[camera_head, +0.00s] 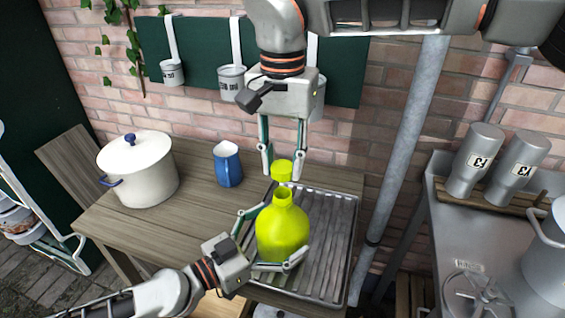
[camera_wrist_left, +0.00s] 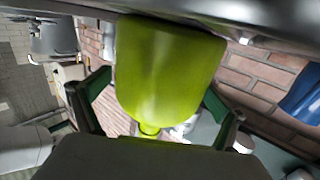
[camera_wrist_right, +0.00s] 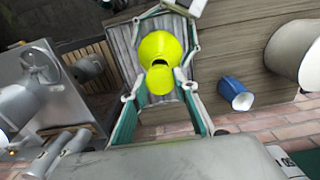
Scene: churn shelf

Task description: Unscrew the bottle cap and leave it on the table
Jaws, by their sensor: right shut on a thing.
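The yellow-green bottle (camera_head: 283,232) is upright over the ribbed metal tray, its neck open at the top. My left gripper (camera_head: 276,236) is shut on the bottle's body, one finger on each side. The bottle fills the middle of the left wrist view (camera_wrist_left: 168,70). The yellow-green cap (camera_head: 282,171) is just above the neck and looks apart from it. My right gripper (camera_head: 283,176) points down and is shut on the cap. In the right wrist view the cap (camera_wrist_right: 160,82) is nearest, with a dark opening between it and the bottle (camera_wrist_right: 160,46).
The metal tray (camera_head: 335,240) lies on the wooden table (camera_head: 195,225). A blue mug (camera_head: 228,165) and a white pot (camera_head: 140,172) stand left of it. Bare tabletop lies in front of them. A grey pole (camera_head: 405,140) stands right of the tray, before a metal counter (camera_head: 440,222).

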